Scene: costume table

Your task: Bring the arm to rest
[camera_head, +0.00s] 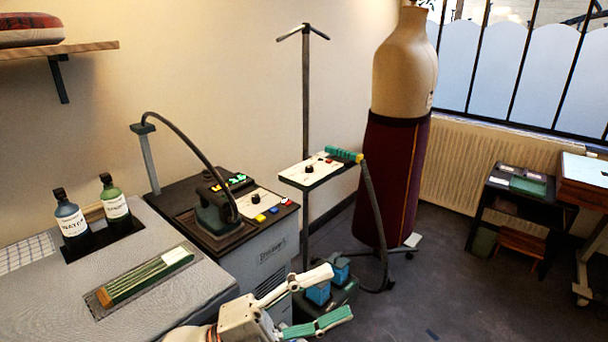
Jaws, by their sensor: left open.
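My left gripper (338,293) shows at the bottom centre of the head view, with a white body and finger links and a green part on the lower finger. Its two fingers are spread apart and nothing is between them. It is in front of the ironing station (268,262), beyond the right end of the grey padded table (203,283). Blue containers (319,292) on the floor show behind its fingers. The rest of my left arm is cut off by the bottom edge. My right gripper is not in the view.
Two bottles (70,220) and a tray with green strips (147,277) are on the table. An iron (216,210) sits on the station. A steamer stand (306,125) with hose and a dress form (398,170) stand behind. Dark floor (440,295) is open at right.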

